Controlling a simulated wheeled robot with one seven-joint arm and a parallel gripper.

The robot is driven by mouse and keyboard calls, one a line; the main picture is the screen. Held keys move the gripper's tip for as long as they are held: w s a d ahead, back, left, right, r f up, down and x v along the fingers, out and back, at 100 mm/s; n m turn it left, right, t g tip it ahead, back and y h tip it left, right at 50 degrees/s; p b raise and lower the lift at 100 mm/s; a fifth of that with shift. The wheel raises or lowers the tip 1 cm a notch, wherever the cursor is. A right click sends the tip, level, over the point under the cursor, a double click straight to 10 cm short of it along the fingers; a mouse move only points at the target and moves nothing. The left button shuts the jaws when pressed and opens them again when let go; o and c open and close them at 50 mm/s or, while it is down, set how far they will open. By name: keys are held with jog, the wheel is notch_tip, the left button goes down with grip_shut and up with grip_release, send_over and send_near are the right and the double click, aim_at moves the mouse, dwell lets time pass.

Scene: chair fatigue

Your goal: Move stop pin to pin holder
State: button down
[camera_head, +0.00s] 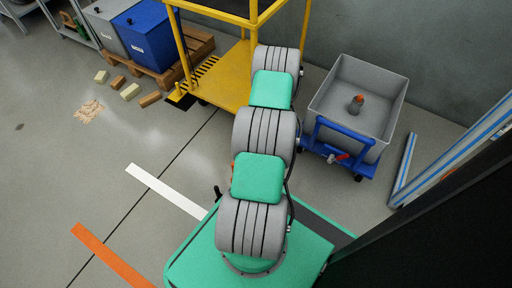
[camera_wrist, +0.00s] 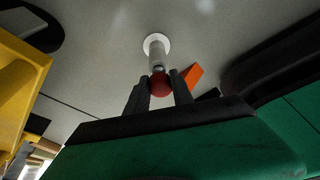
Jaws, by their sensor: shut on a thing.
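In the wrist view, my gripper (camera_wrist: 160,91) is shut on the red round knob of the stop pin (camera_wrist: 159,82). A pale grey shaft reaches from the knob away from the fingers, towards a white disc (camera_wrist: 155,37). I cannot tell whether the disc is part of the pin or a separate thing that the pin touches. In the head view, my arm hides the gripper and the pin. I cannot identify the pin holder for sure in either view.
A yellow cart (camera_head: 222,82) is behind my arm. Blue and grey boxes stand on a pallet (camera_head: 188,60); small blocks (camera_head: 131,91) lie nearby. Floor at left is mostly clear.

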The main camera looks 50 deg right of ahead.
jog(key=shift+f, duration=0.4)
jog(key=c, duration=1)
grip_release()
jog(key=shift+c, duration=0.2)
jog(key=p+v, duration=0.3)
jog(key=v, duration=0.4)
jog(key=shift+r, duration=0.4)
jog(key=shift+d, duration=0.1)
